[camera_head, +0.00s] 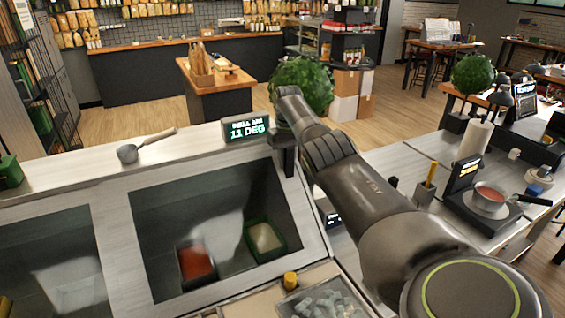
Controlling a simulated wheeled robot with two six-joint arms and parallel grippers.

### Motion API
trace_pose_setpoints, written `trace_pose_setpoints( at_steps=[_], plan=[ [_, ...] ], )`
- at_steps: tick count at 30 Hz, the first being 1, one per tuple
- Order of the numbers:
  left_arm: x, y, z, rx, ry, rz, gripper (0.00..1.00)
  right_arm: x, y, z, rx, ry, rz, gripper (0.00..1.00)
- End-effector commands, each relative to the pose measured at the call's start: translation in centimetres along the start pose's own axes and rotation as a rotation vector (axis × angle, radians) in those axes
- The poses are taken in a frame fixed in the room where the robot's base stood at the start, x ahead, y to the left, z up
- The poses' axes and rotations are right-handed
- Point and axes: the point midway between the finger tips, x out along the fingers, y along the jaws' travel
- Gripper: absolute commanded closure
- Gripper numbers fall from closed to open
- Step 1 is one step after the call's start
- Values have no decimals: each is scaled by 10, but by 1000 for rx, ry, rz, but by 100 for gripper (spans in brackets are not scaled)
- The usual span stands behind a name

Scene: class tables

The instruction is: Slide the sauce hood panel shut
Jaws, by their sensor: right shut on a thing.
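The sauce hood panel (165,220) is a dark, see-through pane in a pale frame on the counter. A red sauce container (196,263) and a green-rimmed container of pale sauce (265,240) show in the bay behind it. How far the panel stands open I cannot tell. My right arm comes in from the lower right. Its gripper (285,158) is at the top right corner of the panel's frame, shut on it; the fingertips are small and dark, and the exact contact is partly hidden. My left gripper is out of view.
A small saucepan (130,152) and a lit display (246,129) stand on the ledge behind the hood. A second pane (50,260) lies at left. A yellow knob (290,280) is at the front. A pot of red sauce (489,197) stands on the right counter.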

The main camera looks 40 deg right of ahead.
Motion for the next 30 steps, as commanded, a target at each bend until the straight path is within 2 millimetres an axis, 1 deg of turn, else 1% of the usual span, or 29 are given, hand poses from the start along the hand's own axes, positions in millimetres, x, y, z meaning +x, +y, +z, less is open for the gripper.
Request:
trace_pose_setpoints(
  at_steps=[1, 4, 5, 9, 17, 20, 23, 25, 30],
  plan=[
    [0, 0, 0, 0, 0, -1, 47, -3, 0, -1, 0, 5, 3, 99],
    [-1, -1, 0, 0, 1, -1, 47, -3, 0, -1, 0, 4, 2, 99],
    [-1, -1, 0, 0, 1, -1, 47, -3, 0, -1, 0, 4, 2, 74],
    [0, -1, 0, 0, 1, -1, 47, -2, -1, 0, 0, 2, 1, 55],
    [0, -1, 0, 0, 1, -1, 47, 0, -2, 0, 0, -1, 0, 55],
    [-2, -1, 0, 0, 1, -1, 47, -1, -5, 0, -1, -1, 0, 55],
    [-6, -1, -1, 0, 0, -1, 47, -1, -14, -1, -4, -2, 0, 55],
    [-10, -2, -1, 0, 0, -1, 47, -2, -24, -1, -4, -2, 0, 55],
    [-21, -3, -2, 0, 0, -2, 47, -2, -56, 1, -7, -2, -2, 55]
  ],
)
